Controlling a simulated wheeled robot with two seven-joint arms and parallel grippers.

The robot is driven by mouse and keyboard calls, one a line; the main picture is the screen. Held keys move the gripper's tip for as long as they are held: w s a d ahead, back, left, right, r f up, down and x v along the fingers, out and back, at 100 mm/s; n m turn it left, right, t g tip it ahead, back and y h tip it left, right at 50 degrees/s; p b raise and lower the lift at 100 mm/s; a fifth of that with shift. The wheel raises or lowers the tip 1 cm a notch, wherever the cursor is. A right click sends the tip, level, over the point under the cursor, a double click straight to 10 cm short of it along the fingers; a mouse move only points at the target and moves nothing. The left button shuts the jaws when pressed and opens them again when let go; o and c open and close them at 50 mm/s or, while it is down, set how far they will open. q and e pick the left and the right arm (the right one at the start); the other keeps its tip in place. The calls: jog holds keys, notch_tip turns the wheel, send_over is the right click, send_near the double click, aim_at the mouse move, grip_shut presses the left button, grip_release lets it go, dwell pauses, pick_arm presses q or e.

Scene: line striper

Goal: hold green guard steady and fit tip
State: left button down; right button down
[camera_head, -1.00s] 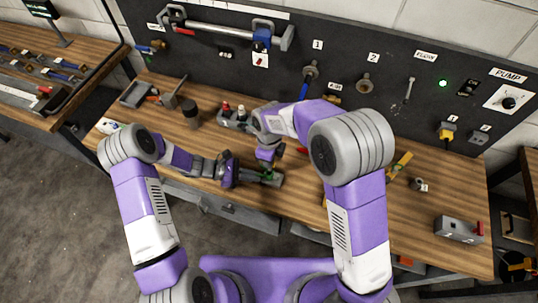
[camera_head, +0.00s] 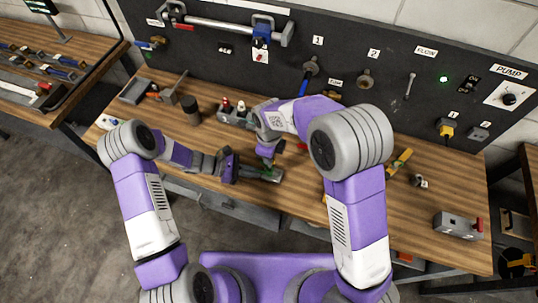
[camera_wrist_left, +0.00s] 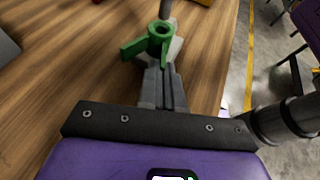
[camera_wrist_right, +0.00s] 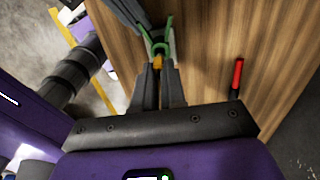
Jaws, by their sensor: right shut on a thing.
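The green guard (camera_wrist_left: 159,38), a ring with side arms, sits at the fingertips of my left gripper (camera_wrist_left: 162,72) in the left wrist view. The left fingers are close together and appear closed on its near edge. A grey part lies beneath the guard. In the head view the guard (camera_head: 271,174) is small and partly covered by my arms. My right gripper (camera_wrist_right: 158,68) is shut on a small yellow-orange piece, probably the tip (camera_wrist_right: 158,61), right at the green guard (camera_wrist_right: 156,42). Whether the tip is seated in the guard is hidden.
A red-handled tool (camera_wrist_right: 237,78) lies on the wooden bench, right of my right gripper in its wrist view. A grey box with a red part (camera_head: 459,226) stands at the bench's right. A dark cylinder (camera_head: 190,110) stands back left. The front right bench is mostly clear.

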jog(key=shift+f, duration=2)
dwell(0.7)
jog(key=c, duration=0.8)
grip_release()
jog(key=shift+r, duration=3.5)
pick_arm(q)
jog(key=c, duration=1.2)
grip_release()
jog(key=shift+c, duration=0.2)
